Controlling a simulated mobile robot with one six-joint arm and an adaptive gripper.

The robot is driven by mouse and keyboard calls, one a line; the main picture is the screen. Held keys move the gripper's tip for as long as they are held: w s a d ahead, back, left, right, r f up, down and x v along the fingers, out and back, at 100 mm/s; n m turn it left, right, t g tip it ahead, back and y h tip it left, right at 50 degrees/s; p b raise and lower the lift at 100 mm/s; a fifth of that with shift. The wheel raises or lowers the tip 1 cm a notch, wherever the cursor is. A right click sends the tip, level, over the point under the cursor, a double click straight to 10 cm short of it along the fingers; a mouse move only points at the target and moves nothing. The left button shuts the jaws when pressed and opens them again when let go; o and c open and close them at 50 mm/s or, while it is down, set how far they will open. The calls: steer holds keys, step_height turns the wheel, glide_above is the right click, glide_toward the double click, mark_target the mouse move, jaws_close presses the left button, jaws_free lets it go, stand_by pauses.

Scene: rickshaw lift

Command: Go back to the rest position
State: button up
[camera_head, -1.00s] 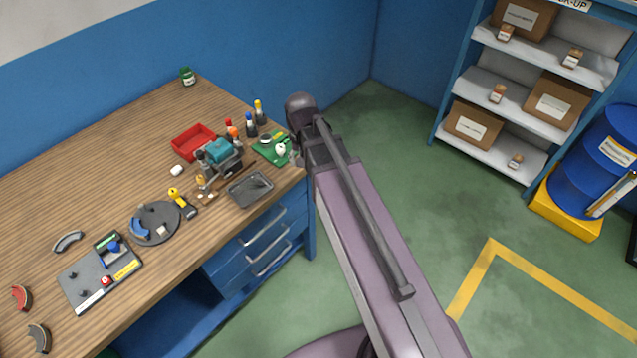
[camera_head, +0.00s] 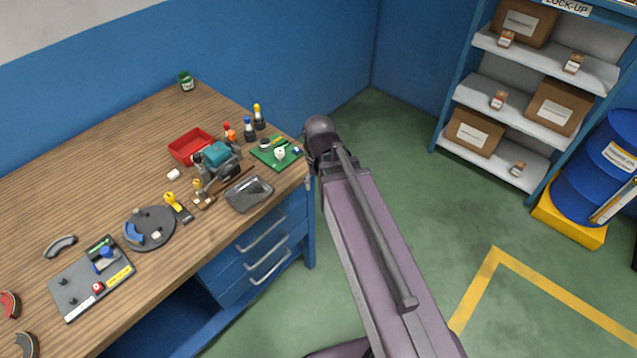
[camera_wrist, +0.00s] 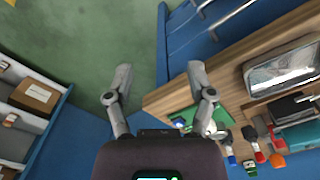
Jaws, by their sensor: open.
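My gripper (camera_wrist: 160,82) is open in the wrist view, with its two fingers spread wide and nothing between them. The workbench corner (camera_wrist: 165,97) shows beyond and between the fingers. In the head view my arm reaches up past the right end of the wooden workbench (camera_head: 100,150), and the gripper itself is largely hidden behind the arm's end. The green board (camera_head: 268,156) with small parts lies on the bench corner, left of the arm's end. It also shows behind the right finger in the wrist view (camera_wrist: 185,117).
A metal tray (camera_head: 249,194), a red bin (camera_head: 190,147), a vise-like tool (camera_head: 217,163) and several bottles crowd the bench's right end. A shelf rack (camera_head: 513,119) with boxes and a blue drum (camera_head: 600,175) stand at right. Green floor between is clear.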

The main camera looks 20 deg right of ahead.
steer(key=shift+s+d+n, duration=0.15)
steer(key=shift+s+d, duration=0.15)
steer(key=shift+s, duration=0.3)
steer(key=shift+s+d+n, duration=0.15)
steer(key=shift+s+d, duration=0.1)
steer(key=shift+s, duration=0.35)
